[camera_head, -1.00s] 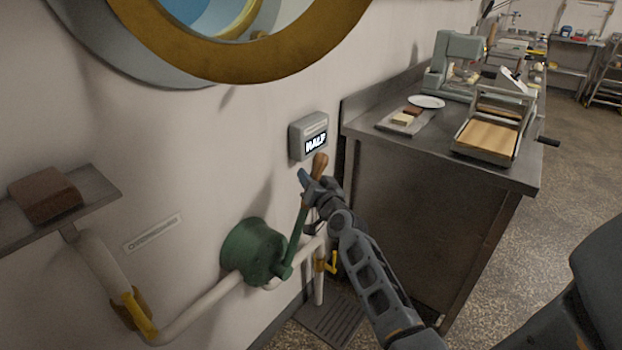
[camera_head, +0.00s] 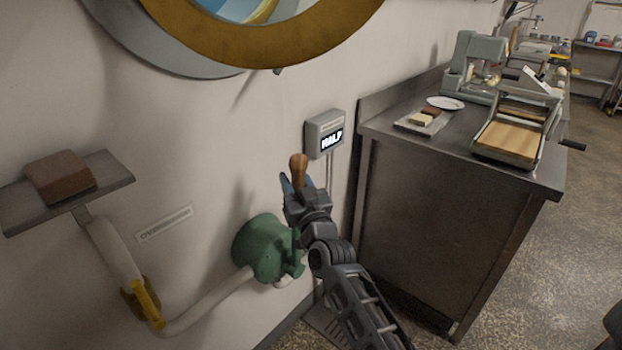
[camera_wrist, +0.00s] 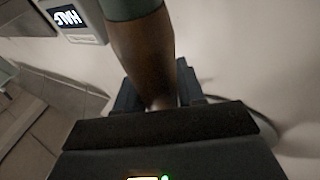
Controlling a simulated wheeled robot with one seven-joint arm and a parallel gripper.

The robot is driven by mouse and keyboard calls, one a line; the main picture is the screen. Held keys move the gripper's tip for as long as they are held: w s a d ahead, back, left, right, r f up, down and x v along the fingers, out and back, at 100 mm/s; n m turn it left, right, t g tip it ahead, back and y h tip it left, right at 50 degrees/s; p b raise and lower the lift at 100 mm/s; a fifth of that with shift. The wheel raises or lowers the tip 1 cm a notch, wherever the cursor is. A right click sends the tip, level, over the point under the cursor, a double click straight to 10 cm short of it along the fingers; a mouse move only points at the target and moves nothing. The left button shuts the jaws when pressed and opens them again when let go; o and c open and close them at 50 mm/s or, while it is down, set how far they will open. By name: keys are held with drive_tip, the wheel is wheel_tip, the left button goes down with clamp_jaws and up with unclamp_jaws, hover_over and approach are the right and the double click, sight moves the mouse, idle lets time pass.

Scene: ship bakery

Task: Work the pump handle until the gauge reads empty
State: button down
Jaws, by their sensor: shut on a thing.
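The green pump (camera_head: 262,248) is fixed to the wall on white pipes. Its wooden handle grip (camera_head: 298,168) stands up above my gripper (camera_head: 292,186), which is shut on it. The lever below the grip is mostly hidden by my gripper and arm. The wrist view shows the brown grip (camera_wrist: 145,55) between the fingers of my gripper (camera_wrist: 160,98), with a green part at its top edge. The grey gauge box (camera_head: 325,130) on the wall above reads HALF. It also shows in the wrist view (camera_wrist: 82,20), its text turned over.
A steel counter (camera_head: 440,200) stands to the right, with a slicer-like board device (camera_head: 512,140) and a tray (camera_head: 420,122) on it. A wall shelf (camera_head: 110,172) holds a brown block at left. A yellow valve handle (camera_head: 147,303) sits on the pipe below. A large round porthole is above.

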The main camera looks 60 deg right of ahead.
drive_tip(key=w+a+f+n+t+y+b, duration=0.1)
drive_tip(key=w+a+n+t, duration=0.1)
drive_tip(key=a+n, duration=0.2)
drive_tip(key=w+a+f+n+t+y+b, duration=0.1)
drive_tip(key=a+n, duration=0.4)
drive_tip(key=a, duration=0.6)
drive_tip(key=shift+w+a+f+t+b, duration=0.35)
drive_tip(key=shift+f+t+b, duration=0.2)
drive_tip(key=shift+f+t, duration=0.25)
drive_tip(key=c, duration=1)
unclamp_jaws()
drive_tip(key=shift+a, duration=0.1)
drive_tip(key=shift+o, duration=1.1)
drive_tip(key=b+v, duration=0.1)
drive_tip(key=v, duration=0.6)
drive_tip(key=shift+s, duration=0.35)
